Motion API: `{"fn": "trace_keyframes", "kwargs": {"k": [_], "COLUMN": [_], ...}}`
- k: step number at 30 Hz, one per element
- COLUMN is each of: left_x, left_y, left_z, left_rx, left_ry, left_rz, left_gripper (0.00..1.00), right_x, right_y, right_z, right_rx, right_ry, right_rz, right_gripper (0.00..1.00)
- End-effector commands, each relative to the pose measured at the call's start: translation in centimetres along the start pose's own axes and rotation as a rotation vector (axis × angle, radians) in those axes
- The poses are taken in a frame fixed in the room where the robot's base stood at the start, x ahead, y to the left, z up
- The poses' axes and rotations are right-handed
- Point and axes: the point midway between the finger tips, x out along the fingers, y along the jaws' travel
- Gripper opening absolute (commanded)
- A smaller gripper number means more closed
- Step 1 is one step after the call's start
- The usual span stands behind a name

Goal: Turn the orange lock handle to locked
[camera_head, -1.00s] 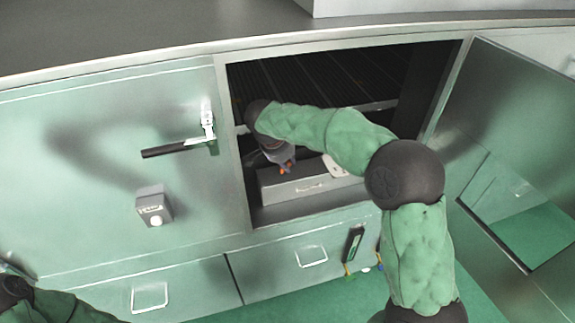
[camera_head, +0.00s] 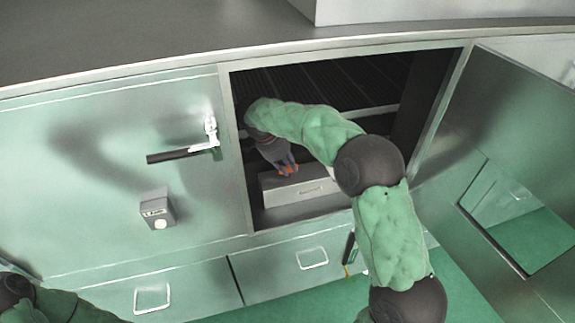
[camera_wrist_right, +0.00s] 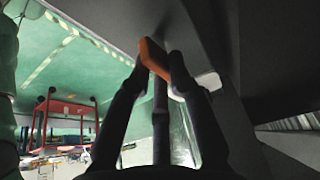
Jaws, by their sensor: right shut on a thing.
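The orange lock handle (camera_wrist_right: 153,58) shows in the right wrist view as a short orange bar beside a grey surface, between the tips of my dark fingers. In the head view only small orange patches (camera_head: 288,170) show, at the tips of my right gripper (camera_head: 284,163). That gripper reaches into the open cabinet, just above a grey box (camera_head: 292,192). My right gripper (camera_wrist_right: 160,68) is shut on the orange handle. The handle's pivot and any lock marking cannot be made out. My left arm shows only at the lower left corner; its gripper is out of view.
The cabinet door (camera_head: 440,185) stands open at the right, and the frame edge (camera_head: 240,150) is close to my right wrist on the left. A closed panel (camera_head: 90,190) carries a black lever (camera_head: 180,156) and a small grey box (camera_head: 158,212). Drawers with handles (camera_head: 313,258) lie below.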

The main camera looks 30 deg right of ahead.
Motion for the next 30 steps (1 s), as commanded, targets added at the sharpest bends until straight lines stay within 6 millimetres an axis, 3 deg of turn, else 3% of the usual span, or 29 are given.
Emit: {"fn": "trace_keyframes", "kwargs": {"k": [13,14,16,26,30], "left_x": [-0.02,-0.02,-0.03,-0.02,-0.03], "left_y": [0.01,0.01,0.01,0.01,0.01], "left_z": [0.01,0.01,0.01,0.0,-0.01], "left_rx": [0.0,0.0,0.0,0.0,0.0], "left_ry": [0.0,0.0,0.0,0.0,0.0], "left_rz": [0.0,0.0,0.0,0.0,0.0], "left_gripper": [0.4,0.4,0.4,0.4,0.4], "right_x": [0.0,0.0,0.0,-0.06,-0.97], "right_y": [-0.02,-0.02,-0.02,-0.02,-0.07], "right_z": [0.09,0.09,0.08,0.04,0.08], "right_rx": [0.009,0.009,0.009,0.008,0.008], "right_ry": [-0.002,-0.002,-0.002,-0.001,-0.001], "right_rz": [0.003,0.003,0.003,0.002,0.001], "right_gripper": [0.0,0.25,0.44,0.44,0.44]}}
